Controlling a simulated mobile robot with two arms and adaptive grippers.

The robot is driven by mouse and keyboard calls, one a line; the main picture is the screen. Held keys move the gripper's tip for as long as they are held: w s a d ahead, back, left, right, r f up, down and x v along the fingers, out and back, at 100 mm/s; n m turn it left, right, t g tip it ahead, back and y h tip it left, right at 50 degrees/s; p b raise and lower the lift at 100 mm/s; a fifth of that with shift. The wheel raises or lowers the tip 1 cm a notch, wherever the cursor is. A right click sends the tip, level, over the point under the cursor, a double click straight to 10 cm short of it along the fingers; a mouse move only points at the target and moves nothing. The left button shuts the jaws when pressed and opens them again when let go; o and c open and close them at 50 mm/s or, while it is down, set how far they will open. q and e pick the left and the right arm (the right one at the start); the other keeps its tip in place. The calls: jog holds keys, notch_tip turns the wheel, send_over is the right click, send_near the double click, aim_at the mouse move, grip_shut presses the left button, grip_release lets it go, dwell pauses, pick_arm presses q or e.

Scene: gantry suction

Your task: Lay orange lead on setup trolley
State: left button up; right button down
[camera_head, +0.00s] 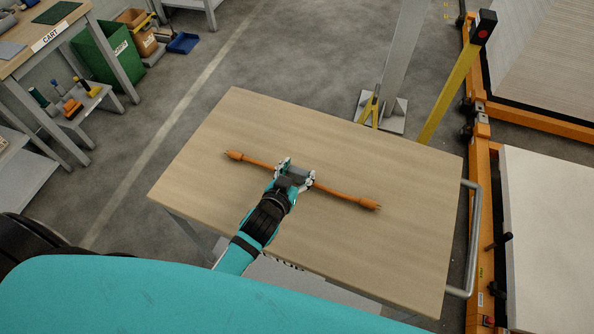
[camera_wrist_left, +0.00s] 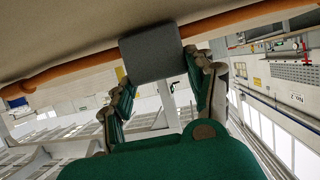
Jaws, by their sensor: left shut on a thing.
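The orange lead (camera_head: 343,194) is a long cord with a plug at each end and a grey block (camera_head: 297,173) at its middle. It stretches across the light wooden top of the setup trolley (camera_head: 400,235), at or just above the surface; I cannot tell if it touches. My left gripper (camera_head: 295,177) is over the middle of the trolley, shut on the lead at the grey block. In the left wrist view the grey block (camera_wrist_left: 152,52) sits between the fingers (camera_wrist_left: 165,85), with the orange lead (camera_wrist_left: 75,72) running out on both sides. My right gripper is not in view.
The trolley top is otherwise bare. A metal handle (camera_head: 474,240) is on its right side. A yellow post (camera_head: 455,80) and an orange frame (camera_head: 481,190) with pale panels stand to the right. A cart table (camera_head: 50,38) and a green bin (camera_head: 105,55) are at upper left.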

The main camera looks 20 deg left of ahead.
pick_arm(q)
jog(key=shift+f, duration=0.2)
jog(key=o, duration=1.3)
jog(key=shift+r, duration=0.15)
jog(key=b+v, duration=0.1)
jog(key=v, duration=1)
jog(key=shift+s, duration=0.1)
jog(key=shift+s+r, duration=0.15)
jog(key=shift+s, duration=0.25)
